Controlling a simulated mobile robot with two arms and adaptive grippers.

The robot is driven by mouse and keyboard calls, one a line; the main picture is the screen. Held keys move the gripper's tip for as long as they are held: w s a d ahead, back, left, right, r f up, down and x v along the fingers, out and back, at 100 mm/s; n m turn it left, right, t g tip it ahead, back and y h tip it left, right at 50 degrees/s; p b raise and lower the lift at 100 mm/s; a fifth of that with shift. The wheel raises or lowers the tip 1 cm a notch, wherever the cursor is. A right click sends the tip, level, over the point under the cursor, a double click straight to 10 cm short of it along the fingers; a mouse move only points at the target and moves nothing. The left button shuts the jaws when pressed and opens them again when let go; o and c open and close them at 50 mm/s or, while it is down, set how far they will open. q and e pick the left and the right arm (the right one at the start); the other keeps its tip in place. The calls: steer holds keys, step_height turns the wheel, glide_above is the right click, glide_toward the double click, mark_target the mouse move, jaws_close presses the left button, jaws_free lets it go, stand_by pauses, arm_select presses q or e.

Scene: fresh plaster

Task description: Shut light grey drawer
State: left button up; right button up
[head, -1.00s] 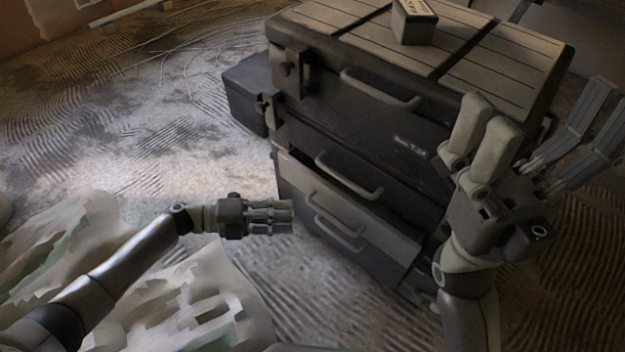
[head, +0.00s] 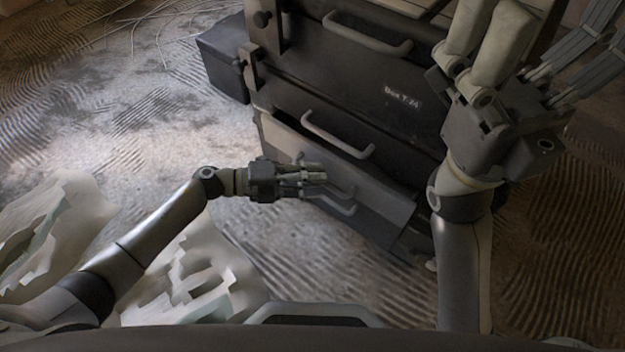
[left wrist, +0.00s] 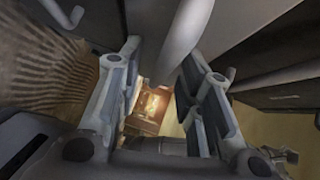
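The light grey drawer (head: 385,203) is low in the dark tool chest in the head view and stands partly pulled out. My left gripper (head: 322,177) overlaps the drawer's front, fingers pointing right. In the left wrist view its fingers (left wrist: 160,85) are apart, with a grey bar (left wrist: 184,38) between or just beyond them; contact is unclear. My right gripper (head: 548,35) is raised at the upper right, fingers spread and empty, tips partly cut off.
The dark chest (head: 300,65) has another handled drawer above, labelled at its right. A dark box (head: 222,65) stands at its left. Crumpled pale sheets (head: 190,275) lie at the lower left. Ridged floor left of the chest is mostly clear.

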arm_select(q)
steer(key=shift+c, duration=0.2)
jaws_close()
steer(key=shift+w+d, duration=0.1)
